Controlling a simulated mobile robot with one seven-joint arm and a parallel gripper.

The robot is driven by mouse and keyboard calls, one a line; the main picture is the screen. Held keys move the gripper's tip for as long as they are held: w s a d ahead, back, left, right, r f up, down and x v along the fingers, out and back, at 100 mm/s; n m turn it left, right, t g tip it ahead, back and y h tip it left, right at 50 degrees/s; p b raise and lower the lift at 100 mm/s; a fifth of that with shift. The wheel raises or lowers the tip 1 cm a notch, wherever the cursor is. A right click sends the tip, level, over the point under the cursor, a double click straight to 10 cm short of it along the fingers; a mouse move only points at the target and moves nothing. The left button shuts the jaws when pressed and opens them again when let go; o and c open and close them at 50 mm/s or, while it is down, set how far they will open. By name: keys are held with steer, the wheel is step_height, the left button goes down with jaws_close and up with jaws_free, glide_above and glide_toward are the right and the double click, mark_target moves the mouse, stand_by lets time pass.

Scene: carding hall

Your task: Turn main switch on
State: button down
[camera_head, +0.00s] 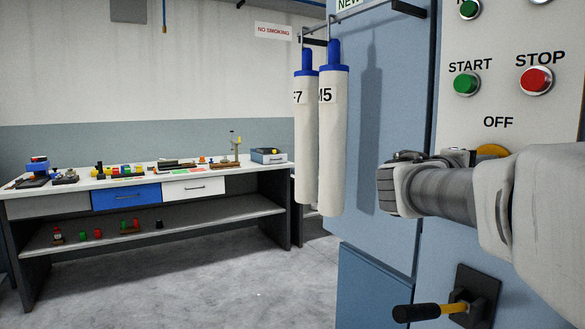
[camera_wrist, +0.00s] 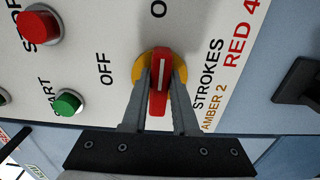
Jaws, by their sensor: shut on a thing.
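The main switch has a red handle (camera_wrist: 160,72) with a white line, on a round yellow plate (camera_wrist: 139,70). In the wrist view the handle stands upright in the picture, its line toward a cut-off label starting with "O" at the top and at right angles to the "OFF" label (camera_wrist: 105,68) on the left. My gripper (camera_wrist: 161,80) is shut on the handle, one finger on each side. In the head view the yellow plate (camera_head: 492,151) shows partly behind my arm, below "OFF" (camera_head: 498,122); the handle is hidden there.
A green start button (camera_head: 466,83) and a red stop button (camera_head: 536,80) sit above on the panel. A lever with a black and yellow handle (camera_head: 430,312) juts out below. Two white tubes (camera_head: 333,140) hang to the left. A workbench (camera_head: 255,205) stands further left; the floor before it is clear.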

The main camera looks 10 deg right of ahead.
stand_by(0.3)
steer(key=c, duration=0.7)
jaws_free()
steer(key=p+v, duration=0.2)
steer(key=v, duration=1.5)
steer(key=shift+s+a, duration=0.15)
steer(key=shift+a, duration=0.05)
